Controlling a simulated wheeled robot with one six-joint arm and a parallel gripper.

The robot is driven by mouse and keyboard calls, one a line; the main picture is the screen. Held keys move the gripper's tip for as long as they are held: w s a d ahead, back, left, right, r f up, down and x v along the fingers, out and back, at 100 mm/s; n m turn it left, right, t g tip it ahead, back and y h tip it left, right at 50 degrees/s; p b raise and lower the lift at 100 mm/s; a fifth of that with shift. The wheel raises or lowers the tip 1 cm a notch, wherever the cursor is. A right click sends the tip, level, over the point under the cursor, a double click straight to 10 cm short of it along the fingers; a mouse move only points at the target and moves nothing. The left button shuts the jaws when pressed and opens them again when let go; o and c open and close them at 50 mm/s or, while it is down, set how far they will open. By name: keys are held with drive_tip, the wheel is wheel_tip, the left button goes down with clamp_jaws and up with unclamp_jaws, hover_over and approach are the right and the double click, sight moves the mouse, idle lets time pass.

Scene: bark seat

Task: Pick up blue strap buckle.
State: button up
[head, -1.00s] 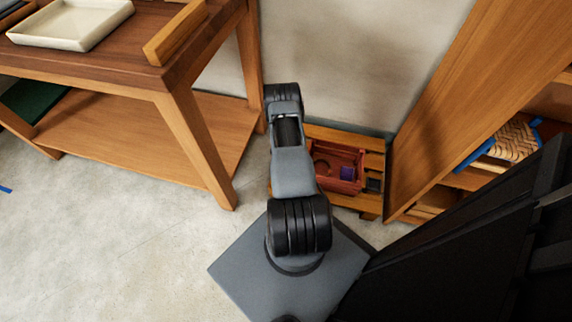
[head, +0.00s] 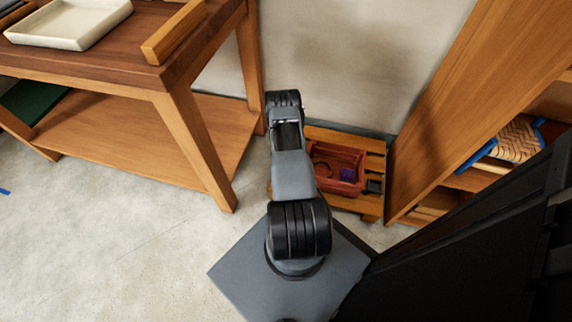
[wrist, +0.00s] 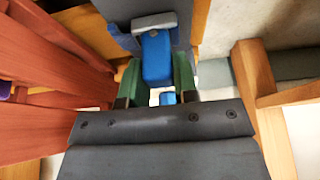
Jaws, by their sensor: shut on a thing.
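The blue strap buckle (wrist: 156,57) shows in the wrist view as a smooth blue block between the two green fingertips of my gripper (wrist: 156,82). My gripper is shut on it. A grey metal piece (wrist: 153,21) lies just beyond the block's far end, and a smaller blue part (wrist: 167,98) shows below it between the fingers. In the head view my arm hides both the gripper and the buckle.
A red slatted crate (head: 337,181) holding a purple block (head: 349,174) stands on a wooden pallet (head: 372,146) by the wall. A dark block (head: 374,187) is beside it. A wooden table (head: 105,72) with a white tray (head: 68,40) stands left; shelves (head: 470,180) stand right.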

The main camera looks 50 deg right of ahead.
clamp_jaws()
